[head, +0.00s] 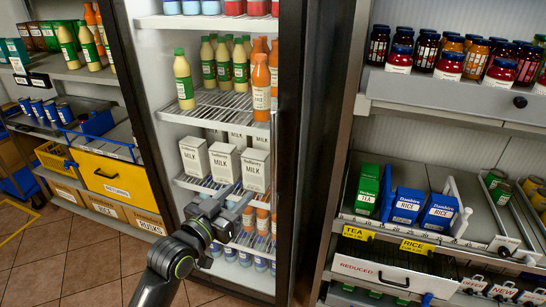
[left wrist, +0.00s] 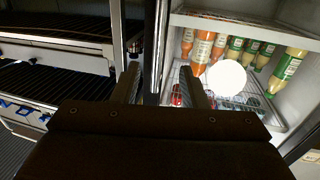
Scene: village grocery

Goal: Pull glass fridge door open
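The glass fridge door is shut or nearly so; its dark right-hand frame (head: 291,150) stands upright in the head view. Bottles and milk cartons show through the glass. My left gripper (head: 238,199) is in front of the glass, left of that frame, with fingers pointing right and apart. In the left wrist view, which looks upside down, the open fingers (left wrist: 162,88) have a dark upright bar (left wrist: 154,45) in line between them. Whether it touches a finger cannot be told. No separate handle is clear in the head view. My right gripper is not in view.
Shelves with jars (head: 450,65) and rice boxes (head: 408,205) stand right of the fridge. Shelves with a yellow crate (head: 105,177) stand on the left. Tiled floor (head: 75,262) is open in front at lower left. A bright reflection (left wrist: 227,78) lies on the glass.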

